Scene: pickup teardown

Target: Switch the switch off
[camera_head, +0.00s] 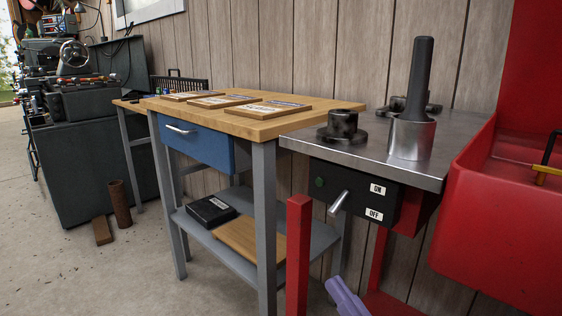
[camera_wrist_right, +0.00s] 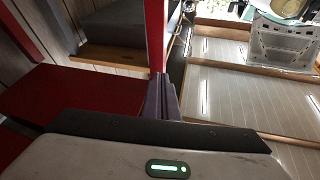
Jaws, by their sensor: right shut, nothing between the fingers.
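The switch is a short silver lever (camera_head: 338,203) on a black box (camera_head: 361,195) under the metal bench top. The lever slants down and to the left, toward me. My right gripper (camera_head: 346,297) is purple, shut and empty, at the bottom edge, below the switch box and apart from the lever. Its closed fingers show in the right wrist view (camera_wrist_right: 162,97); the switch is not visible there. My left gripper is not in view.
The metal bench top (camera_head: 300,141) holds a dark, round part and a tool with a silver base. A red post (camera_head: 298,250) stands left of the switch, and a red basin (camera_head: 500,225) stands right. A wooden workbench (camera_head: 262,128) with a blue drawer is farther left.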

